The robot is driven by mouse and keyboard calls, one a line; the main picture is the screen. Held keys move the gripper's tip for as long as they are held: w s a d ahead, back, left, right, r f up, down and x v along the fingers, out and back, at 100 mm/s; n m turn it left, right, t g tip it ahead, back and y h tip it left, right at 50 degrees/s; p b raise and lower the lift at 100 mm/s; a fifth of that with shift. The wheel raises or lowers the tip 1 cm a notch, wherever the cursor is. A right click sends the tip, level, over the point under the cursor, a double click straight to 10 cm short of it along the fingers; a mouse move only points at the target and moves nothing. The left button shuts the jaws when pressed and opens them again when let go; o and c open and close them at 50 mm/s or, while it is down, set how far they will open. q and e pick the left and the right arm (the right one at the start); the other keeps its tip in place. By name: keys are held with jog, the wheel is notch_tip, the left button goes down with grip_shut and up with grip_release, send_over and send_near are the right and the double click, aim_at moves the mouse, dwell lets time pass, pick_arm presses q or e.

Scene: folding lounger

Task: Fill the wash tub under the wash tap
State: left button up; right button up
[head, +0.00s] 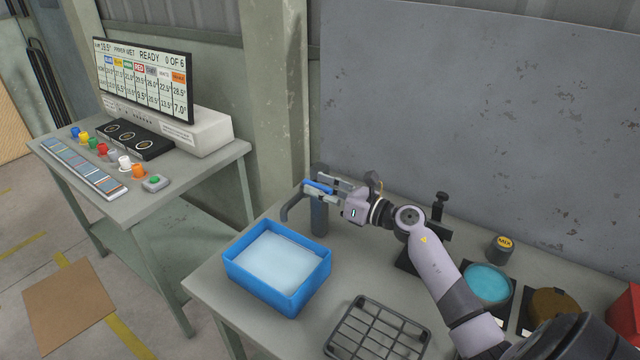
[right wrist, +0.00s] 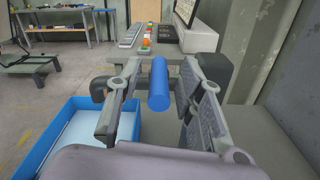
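The wash tub (head: 262,292) is a blue open box on the table's near left part, and it also shows in the right wrist view (right wrist: 38,138). A flat pale-blue surface that looks like water (head: 277,262) fills its inside below the rim. The dark grey wash tap (head: 319,218) stands behind the tub, with its spout bending left. Its blue handle (right wrist: 159,84) lies between the fingers of my right gripper (head: 322,190). In the right wrist view the fingers are apart, with a gap on each side of the handle. My left gripper is out of view.
A black wire rack (head: 376,331) lies right of the tub. A teal round dish (head: 487,284), a brown dish (head: 553,306) and a dark MIX pot (head: 500,248) are farther right. A second table (head: 190,188) with a screen (head: 143,78) and coloured pots stands left.

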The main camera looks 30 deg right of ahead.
jog(key=shift+w+a, duration=0.1)
jog(key=shift+c, duration=0.2)
grip_shut()
dwell(0.7)
